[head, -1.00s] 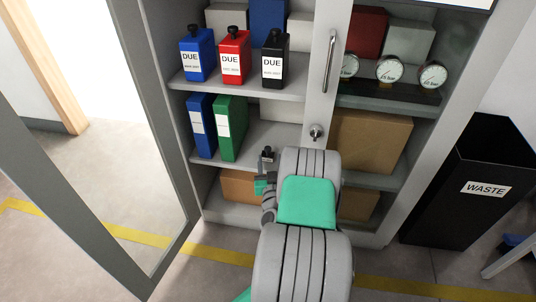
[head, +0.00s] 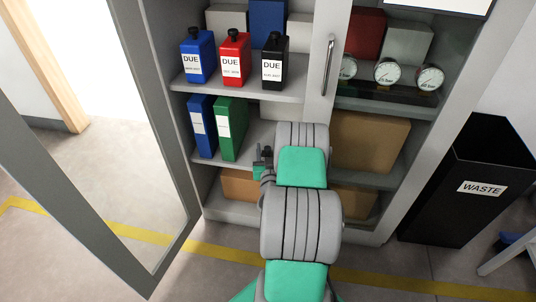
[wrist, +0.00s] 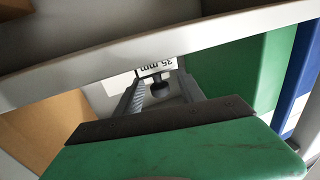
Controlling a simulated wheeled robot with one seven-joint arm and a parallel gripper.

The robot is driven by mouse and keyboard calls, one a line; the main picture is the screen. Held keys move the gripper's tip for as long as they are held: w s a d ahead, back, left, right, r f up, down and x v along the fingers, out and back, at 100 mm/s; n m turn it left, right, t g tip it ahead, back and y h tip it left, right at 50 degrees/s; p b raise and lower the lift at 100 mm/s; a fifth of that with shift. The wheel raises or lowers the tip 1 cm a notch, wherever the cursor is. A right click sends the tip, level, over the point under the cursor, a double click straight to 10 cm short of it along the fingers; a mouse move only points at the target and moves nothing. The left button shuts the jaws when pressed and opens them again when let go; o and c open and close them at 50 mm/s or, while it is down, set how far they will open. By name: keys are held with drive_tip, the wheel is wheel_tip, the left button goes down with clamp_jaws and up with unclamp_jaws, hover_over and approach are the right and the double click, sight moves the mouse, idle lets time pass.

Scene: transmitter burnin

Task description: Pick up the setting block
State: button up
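The setting block (wrist: 155,69) shows in the wrist view as a pale piece with an upside-down "35 mm" label and a black knob on the near side. It is on the cabinet's middle shelf. My gripper (wrist: 160,78) reaches in below a shelf edge, with one finger on each side of the knob. The fingers look apart; contact with the block cannot be made out. In the head view my gripper (head: 263,163) is at the middle shelf, partly hidden by my arm, and the block is mostly hidden there.
Green (head: 231,128) and blue (head: 202,127) binders stand left of my gripper. Above, a shelf holds blue, red and black "DUE" bottles (head: 235,60). The cabinet's centre post with a handle (head: 328,68) is close on the right. A cardboard box (head: 238,185) is below.

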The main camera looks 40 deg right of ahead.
clamp_jaws()
idle(0.6)
